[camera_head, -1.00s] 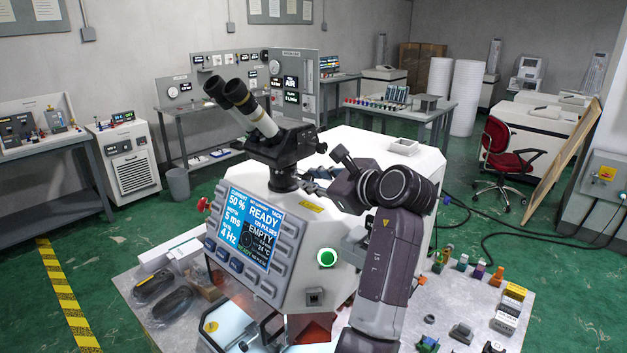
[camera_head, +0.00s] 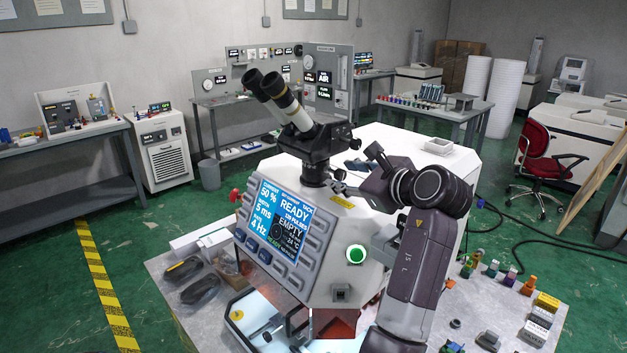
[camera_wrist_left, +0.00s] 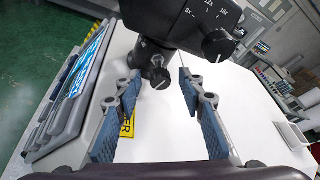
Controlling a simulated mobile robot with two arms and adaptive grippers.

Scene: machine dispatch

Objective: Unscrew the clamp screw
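The microscope (camera_head: 312,140) stands on a white machine with a blue display reading READY and EMPTY. In the left wrist view, a black knob (camera_wrist_left: 157,76), which looks like the clamp screw, sticks out from the clamp at the microscope's black post. My left gripper (camera_wrist_left: 160,88) is open, with one blue-padded finger on each side of the knob's line. The knob lies just beyond or between the fingertips; no contact shows. In the head view, my left gripper (camera_head: 352,178) is right of the post, and its fingers largely hide the knob. My right gripper is not in view.
A small white tray (camera_head: 438,146) sits on the machine's top. A green-lit button (camera_head: 355,254) is on its front. Small bottles and boxes (camera_head: 541,312) stand on the bench at right.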

